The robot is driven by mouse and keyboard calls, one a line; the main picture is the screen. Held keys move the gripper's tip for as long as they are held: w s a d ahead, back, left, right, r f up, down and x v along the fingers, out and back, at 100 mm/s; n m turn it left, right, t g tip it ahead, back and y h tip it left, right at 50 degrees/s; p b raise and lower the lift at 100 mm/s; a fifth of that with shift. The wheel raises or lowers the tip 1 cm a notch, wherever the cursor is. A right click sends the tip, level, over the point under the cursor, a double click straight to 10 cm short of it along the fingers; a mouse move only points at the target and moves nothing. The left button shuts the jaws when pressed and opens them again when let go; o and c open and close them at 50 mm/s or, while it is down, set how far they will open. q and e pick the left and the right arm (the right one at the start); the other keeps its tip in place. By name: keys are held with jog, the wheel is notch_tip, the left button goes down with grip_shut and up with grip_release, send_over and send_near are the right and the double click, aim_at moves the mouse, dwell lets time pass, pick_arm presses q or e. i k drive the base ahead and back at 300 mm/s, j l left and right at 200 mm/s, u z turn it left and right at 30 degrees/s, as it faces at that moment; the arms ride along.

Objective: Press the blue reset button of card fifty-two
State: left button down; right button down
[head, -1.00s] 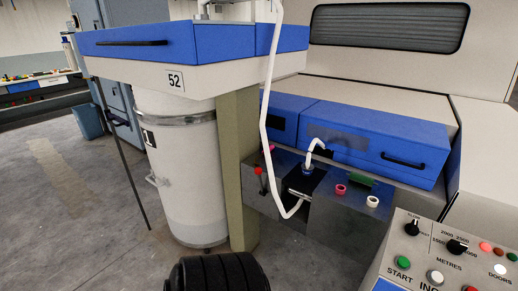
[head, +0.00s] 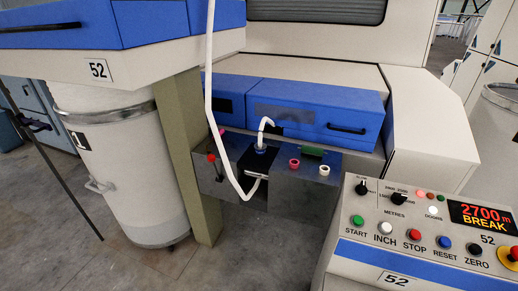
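The control panel of card fifty-two (head: 440,270) is at the lower right in the head view, with a "52" plate on its front. Its blue reset button (head: 444,242) sits in the button row above the label RESET, between the red STOP button (head: 413,234) and the black ZERO button (head: 473,249). The panel's display (head: 481,216) reads 2700 m BREAK. Neither of my grippers is in view.
Beside the row are a green START button (head: 357,220), a white INCH button (head: 387,227) and a red mushroom button on yellow (head: 509,256). A large can (head: 116,165) stands at the left by a post (head: 186,150). Grey floor shows between the can and panel.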

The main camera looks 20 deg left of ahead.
aim_at(445, 242)
jog(key=z, duration=1.1)
